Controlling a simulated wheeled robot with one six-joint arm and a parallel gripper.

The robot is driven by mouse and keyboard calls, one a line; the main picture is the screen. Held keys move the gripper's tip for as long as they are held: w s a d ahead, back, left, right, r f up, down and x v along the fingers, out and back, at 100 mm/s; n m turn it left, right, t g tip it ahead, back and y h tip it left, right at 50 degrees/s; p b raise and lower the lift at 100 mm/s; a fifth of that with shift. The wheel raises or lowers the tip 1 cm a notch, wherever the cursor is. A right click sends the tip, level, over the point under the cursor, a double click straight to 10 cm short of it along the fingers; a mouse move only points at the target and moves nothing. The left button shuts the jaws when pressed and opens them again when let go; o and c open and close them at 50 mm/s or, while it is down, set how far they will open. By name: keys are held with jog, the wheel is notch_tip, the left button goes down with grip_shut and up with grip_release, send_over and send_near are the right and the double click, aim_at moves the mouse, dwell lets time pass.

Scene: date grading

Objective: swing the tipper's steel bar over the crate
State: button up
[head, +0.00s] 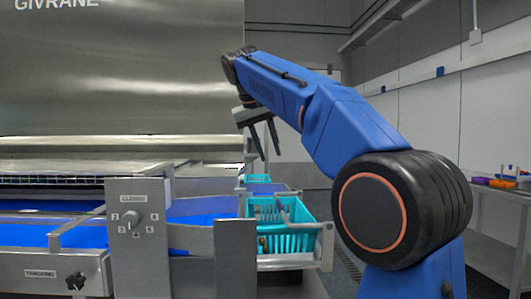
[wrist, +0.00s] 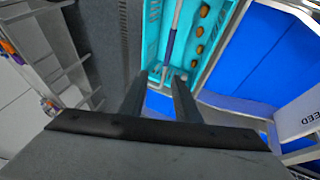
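A teal crate (head: 290,244) stands beside the blue belt in the head view. In the wrist view the crate (wrist: 153,32) is at the top centre, with several brown dates inside. The tipper's grey steel bar (head: 290,208) shows at the crate's top in the head view. In the wrist view a long bar (wrist: 176,30) lies across the crate's outline; its height above the crate cannot be told. My gripper (head: 268,156) hangs above the crate, fingers down.
A steel panel with a knob (head: 133,220) stands left of the crate, with the blue belt (head: 205,210) behind it. Another teal crate (head: 257,178) sits farther back. A side bench (head: 495,186) with small coloured containers is at the right. Open floor shows between the crate and bench.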

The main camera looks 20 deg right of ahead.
jog(key=shift+a+r, duration=0.2)
jog(key=shift+r, duration=0.05)
dwell(0.4)
jog(key=v, duration=0.7)
jog(key=shift+r, duration=0.2)
jog(key=shift+s+a, duration=0.1)
jog(key=shift+s, duration=0.05)
